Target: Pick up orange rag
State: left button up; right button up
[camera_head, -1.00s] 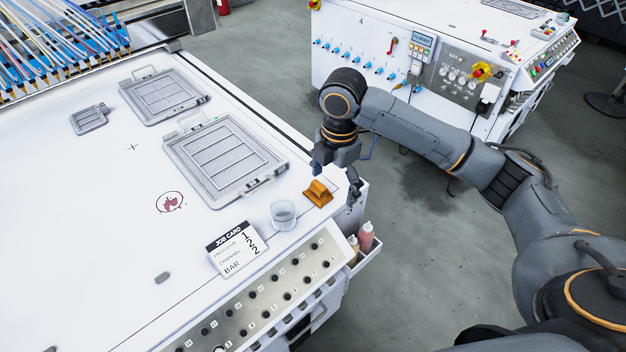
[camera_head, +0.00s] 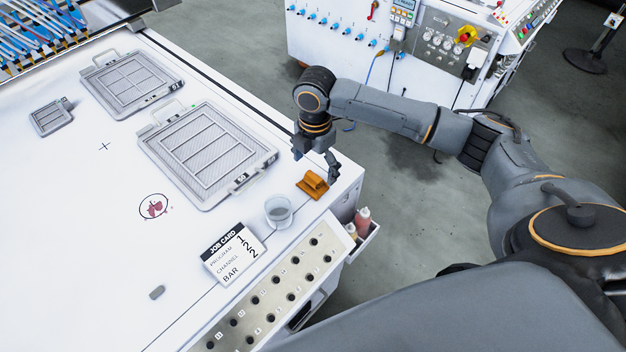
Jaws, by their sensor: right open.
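The orange rag (camera_head: 313,184) lies folded on the white table near its right edge, between the large tray and the button panel. My right gripper (camera_head: 316,174) hangs from above, just behind and over the rag, with its fingers spread to either side. It is open and holds nothing. Whether its fingertips touch the table or the rag I cannot tell. My left gripper is not in view.
A clear cup (camera_head: 279,211) stands close to the left of the rag. A job card (camera_head: 233,254) lies nearer. A mesh tray (camera_head: 207,153) lies to the left. Bottles (camera_head: 361,220) stand in a side holder past the table's edge.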

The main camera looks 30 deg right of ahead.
aim_at(313, 177)
notch_tip(313, 177, down, 4)
jog(key=shift+a+f+p, duration=0.1)
jog(key=shift+a+p, duration=0.05)
jog(key=shift+p, duration=0.6)
jog(key=shift+f, duration=0.55)
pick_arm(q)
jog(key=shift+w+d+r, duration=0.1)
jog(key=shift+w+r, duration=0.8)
pick_arm(e)
jog(key=c, duration=1.2)
